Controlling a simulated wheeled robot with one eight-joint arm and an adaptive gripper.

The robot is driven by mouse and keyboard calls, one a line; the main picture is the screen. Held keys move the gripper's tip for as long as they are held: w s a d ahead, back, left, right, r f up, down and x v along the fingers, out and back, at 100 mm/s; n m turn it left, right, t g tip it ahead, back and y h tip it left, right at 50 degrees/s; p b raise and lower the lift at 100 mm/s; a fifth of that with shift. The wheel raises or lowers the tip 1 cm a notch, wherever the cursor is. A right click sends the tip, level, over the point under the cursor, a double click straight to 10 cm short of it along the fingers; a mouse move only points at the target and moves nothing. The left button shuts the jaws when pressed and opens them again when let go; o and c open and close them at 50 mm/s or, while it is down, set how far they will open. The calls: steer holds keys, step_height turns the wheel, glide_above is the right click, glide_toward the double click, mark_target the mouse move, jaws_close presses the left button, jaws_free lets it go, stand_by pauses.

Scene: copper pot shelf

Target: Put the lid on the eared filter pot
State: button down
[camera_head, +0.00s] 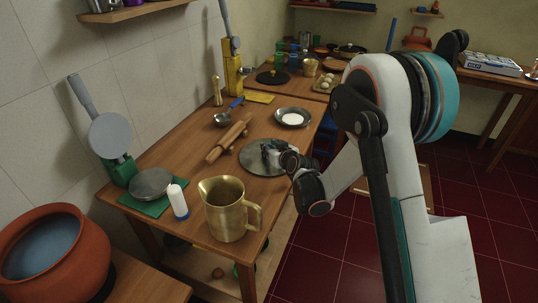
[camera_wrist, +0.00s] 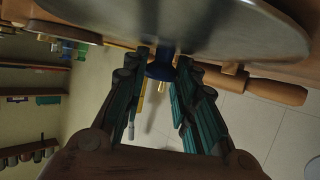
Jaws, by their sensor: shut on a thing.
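A round grey lid (camera_head: 254,163) is over the middle of the wooden table, near its right edge. My gripper (camera_head: 271,152) is shut on the lid's blue knob (camera_wrist: 160,68), which sits between the fingers (camera_wrist: 166,85) in the wrist view. The lid's plate (camera_wrist: 225,28) fills the top of that view. I cannot tell whether the lid touches the table. A large terracotta pot (camera_head: 88,268) stands open at the lower left, with blue-grey inside. I cannot make out ears on it. A smaller orange pot with handles (camera_head: 418,40) stands at the far back.
Red-tiled floor is open at right.

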steer(key=shift+r, duration=0.15)
step_height(320, 180, up, 18)
steer(key=p, duration=0.7)
steer(key=s+d+r+h, duration=0.1)
steer(key=s+d, duration=0.7)
steer(key=d, duration=0.3)
steer(key=s+d+r+m, duration=0.1)
steer(key=s+d, duration=0.8)
steer(key=d, duration=0.2)
steer(key=shift+s+d+r+m+h, duration=0.2)
steer(key=shift+s+d+m+h, duration=0.1)
steer(key=shift+h, duration=0.1)
